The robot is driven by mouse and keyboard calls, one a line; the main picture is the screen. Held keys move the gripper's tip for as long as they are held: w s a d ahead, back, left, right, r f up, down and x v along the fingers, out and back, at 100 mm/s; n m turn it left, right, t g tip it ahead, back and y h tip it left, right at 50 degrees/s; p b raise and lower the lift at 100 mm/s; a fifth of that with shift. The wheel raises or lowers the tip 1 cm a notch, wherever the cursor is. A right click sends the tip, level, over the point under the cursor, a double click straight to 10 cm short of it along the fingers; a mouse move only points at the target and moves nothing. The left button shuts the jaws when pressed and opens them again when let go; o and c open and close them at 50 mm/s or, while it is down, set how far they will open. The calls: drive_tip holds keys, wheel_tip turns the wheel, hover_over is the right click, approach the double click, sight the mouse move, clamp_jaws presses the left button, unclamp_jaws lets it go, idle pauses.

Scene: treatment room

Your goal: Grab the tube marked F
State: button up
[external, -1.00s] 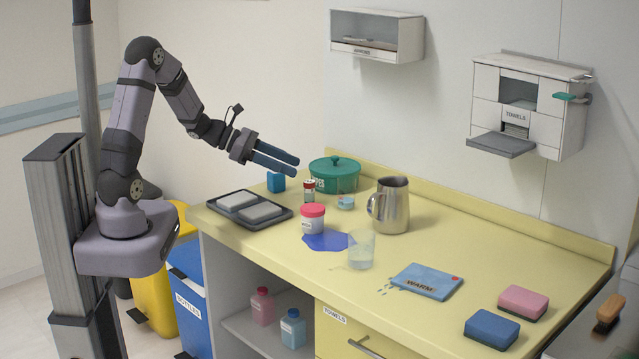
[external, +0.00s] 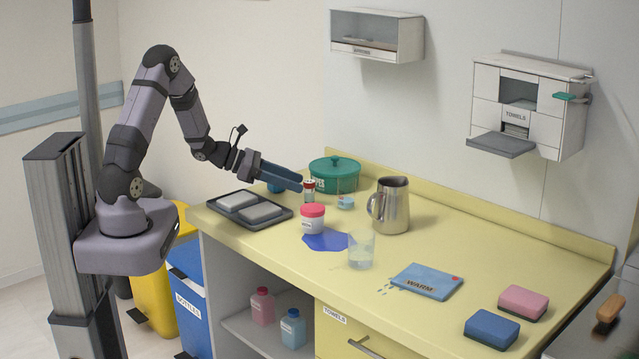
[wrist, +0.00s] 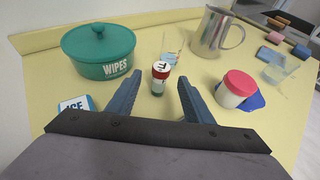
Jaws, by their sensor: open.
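The tube (wrist: 159,76) shows in the wrist view with a red and white cap bearing a letter that looks like F, and a green lower part. It stands upright on the counter, between and just beyond my fingertips. In the external view the tube (external: 309,190) stands in front of the green pot, close to the fingertips. My gripper (wrist: 157,88) is open and empty, with its two blue fingers on either side of the tube's line. My gripper (external: 300,183) in the external view reaches low over the counter from the left.
A red-lidded jar (wrist: 236,89) on a blue patch is to the right. A clear glass (wrist: 172,45) and steel jug (wrist: 215,33) stand behind. A black tray (external: 270,222) lies at the counter's left.

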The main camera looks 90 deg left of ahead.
sight(309, 186)
drive_tip(key=shift+w+p, duration=0.3)
drive_tip(key=shift+w, duration=0.1)
drive_tip(key=shift+p+x, duration=0.7)
drive_tip(key=shift+x, duration=1.5)
drive_tip(key=c, duration=1.1)
drive_tip(key=shift+r, duration=0.1)
drive_tip(key=shift+r+b, duration=0.5)
drive_tip(key=shift+r, duration=4.45)
